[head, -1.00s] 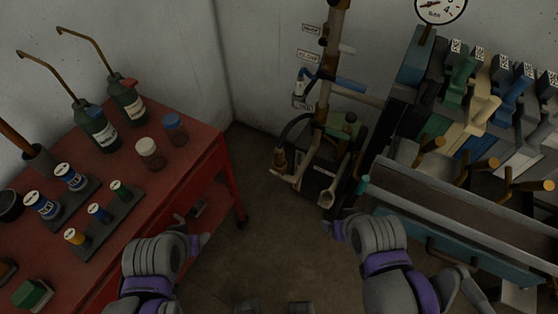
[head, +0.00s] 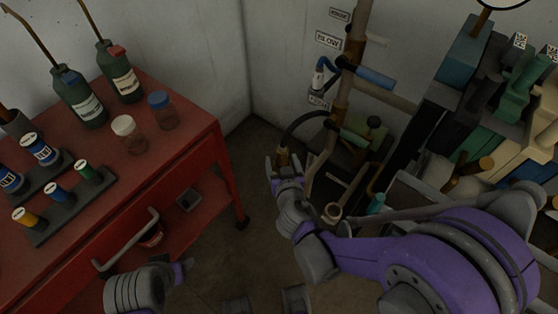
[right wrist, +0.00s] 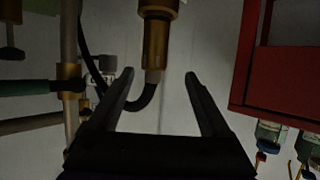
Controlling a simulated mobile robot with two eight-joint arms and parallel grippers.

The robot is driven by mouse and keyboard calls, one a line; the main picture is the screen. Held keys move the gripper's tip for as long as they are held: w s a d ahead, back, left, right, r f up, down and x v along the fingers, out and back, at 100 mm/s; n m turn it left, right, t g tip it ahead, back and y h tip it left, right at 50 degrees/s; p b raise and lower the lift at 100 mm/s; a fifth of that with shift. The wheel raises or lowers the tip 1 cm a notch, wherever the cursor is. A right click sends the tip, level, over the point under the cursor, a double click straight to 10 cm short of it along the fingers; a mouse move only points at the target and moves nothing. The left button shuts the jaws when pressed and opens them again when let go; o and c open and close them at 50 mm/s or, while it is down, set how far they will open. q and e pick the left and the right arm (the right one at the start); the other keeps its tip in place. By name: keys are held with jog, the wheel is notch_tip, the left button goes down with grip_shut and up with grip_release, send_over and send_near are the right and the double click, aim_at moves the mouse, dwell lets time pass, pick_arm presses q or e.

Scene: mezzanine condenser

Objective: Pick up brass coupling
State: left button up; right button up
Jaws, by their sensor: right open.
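The brass coupling (head: 282,157) hangs at the end of a black hose (head: 303,118) beside the pipe stand in the head view. In the right wrist view the coupling (right wrist: 156,38) is a brass cylinder, with its narrower lower end near the line between my fingertips. My right gripper (head: 284,166) is open, with its fingers pointing at the coupling; in the wrist view (right wrist: 159,74) the two dark fingers stand apart with nothing gripped. Whether a finger touches the coupling I cannot tell. My left gripper (head: 185,268) is low at the left, its fingers mostly hidden.
A red cart (head: 185,150) with bottles, jars and spools stands at the left; its edge also shows in the wrist view (right wrist: 285,80). A lever bank fills the right.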

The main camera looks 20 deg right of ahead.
jog(key=x, duration=0.2)
jog(key=shift+w+f, duration=0.15)
jog(key=shift+w, duration=0.25)
jog(key=d+b+x, duration=0.1)
jog(key=x, duration=0.5)
grip_shut()
